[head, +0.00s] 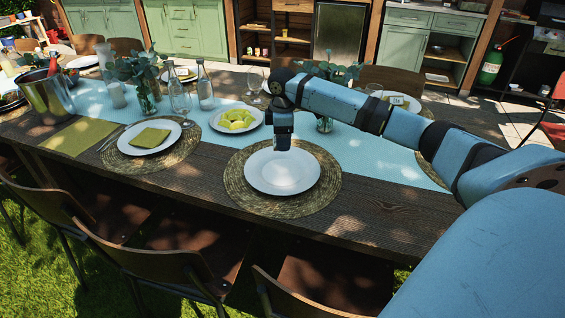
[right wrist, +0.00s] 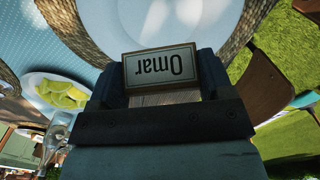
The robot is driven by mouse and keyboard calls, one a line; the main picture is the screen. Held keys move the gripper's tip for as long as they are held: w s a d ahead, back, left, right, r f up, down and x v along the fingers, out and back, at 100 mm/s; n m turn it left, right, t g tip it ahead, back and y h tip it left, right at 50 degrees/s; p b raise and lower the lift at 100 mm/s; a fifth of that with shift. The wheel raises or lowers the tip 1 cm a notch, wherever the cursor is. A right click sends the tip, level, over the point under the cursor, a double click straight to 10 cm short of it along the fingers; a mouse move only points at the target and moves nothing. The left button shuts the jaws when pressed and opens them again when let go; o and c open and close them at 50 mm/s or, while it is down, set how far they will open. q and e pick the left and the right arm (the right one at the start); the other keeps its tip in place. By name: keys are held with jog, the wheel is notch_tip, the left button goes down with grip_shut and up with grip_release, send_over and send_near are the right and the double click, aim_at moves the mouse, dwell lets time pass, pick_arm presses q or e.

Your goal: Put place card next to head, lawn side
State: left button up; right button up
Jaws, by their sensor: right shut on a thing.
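The place card (right wrist: 160,68) is a small white card with a wooden edge and reads "Omar", upside down in the right wrist view. My right gripper (head: 283,142) is shut on it, with a finger at each end of the card. The gripper points down at the far edge of the white plate (head: 282,174) in the head view. The plate lies on a round woven mat (head: 328,190) at the near, lawn side of the table. The card is hardly visible in the head view, and I cannot tell its height over the table. My left gripper is not in view.
A plate of yellow-green fruit (head: 237,119) stands left of my gripper. Another setting with a green napkin (head: 150,138) lies farther left, near bottles and an ice bucket (head: 48,95). Bare wood (head: 385,212) is free to the right of the mat. Chairs line the near edge.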

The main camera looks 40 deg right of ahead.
aim_at(283, 172)
notch_tip(283, 172, down, 11)
jog(key=shift+r+b, duration=0.1)
jog(key=shift+b, duration=0.8)
jog(key=shift+r, duration=0.1)
jog(key=o, duration=0.9)
notch_tip(283, 172, up, 12)
jog(key=shift+p, duration=1.2)
